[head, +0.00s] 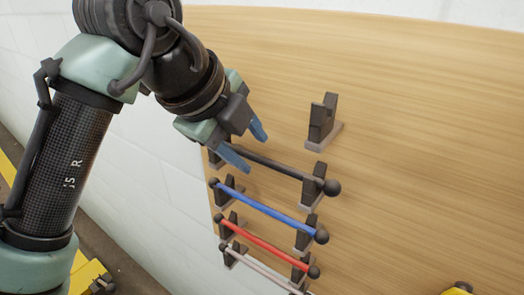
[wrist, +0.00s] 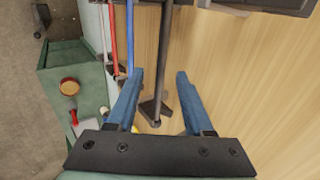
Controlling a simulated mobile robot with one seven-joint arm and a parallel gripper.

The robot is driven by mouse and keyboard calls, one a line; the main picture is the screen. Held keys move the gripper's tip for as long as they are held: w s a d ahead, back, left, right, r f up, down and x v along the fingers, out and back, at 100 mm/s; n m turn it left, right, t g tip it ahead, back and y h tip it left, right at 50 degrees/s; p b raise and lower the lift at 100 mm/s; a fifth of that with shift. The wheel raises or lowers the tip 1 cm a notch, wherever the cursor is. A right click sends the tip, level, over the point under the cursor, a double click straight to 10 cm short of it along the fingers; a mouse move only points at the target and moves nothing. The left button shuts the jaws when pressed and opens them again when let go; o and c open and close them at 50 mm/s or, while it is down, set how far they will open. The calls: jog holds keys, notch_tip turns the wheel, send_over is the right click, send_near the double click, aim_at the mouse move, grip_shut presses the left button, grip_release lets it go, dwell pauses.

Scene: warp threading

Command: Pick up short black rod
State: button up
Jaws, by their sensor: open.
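The short black rod (head: 283,168) lies across two dark holders on the wooden board, with a round black knob at its right end. My gripper (head: 249,144) is open above the rod's left part, with its blue fingers pointing toward it. In the wrist view, the black rod (wrist: 164,55) runs lengthwise through the gap between the open fingers (wrist: 159,76), nearer the left finger. The fingers are not closed on it. The rod's far left end is hidden behind my gripper in the head view.
A blue rod (head: 262,209), a red rod (head: 262,246) and a pale rod (head: 262,269) lie on holders below. A lone empty holder (head: 322,122) stands to the upper right. The board (head: 430,150) is clear on the right. A green cart (wrist: 62,58) shows at left.

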aim_at(260, 158)
jog(key=shift+p+x, duration=0.35)
jog(key=shift+x, duration=1.2)
grip_shut()
jog(key=shift+r, duration=0.1)
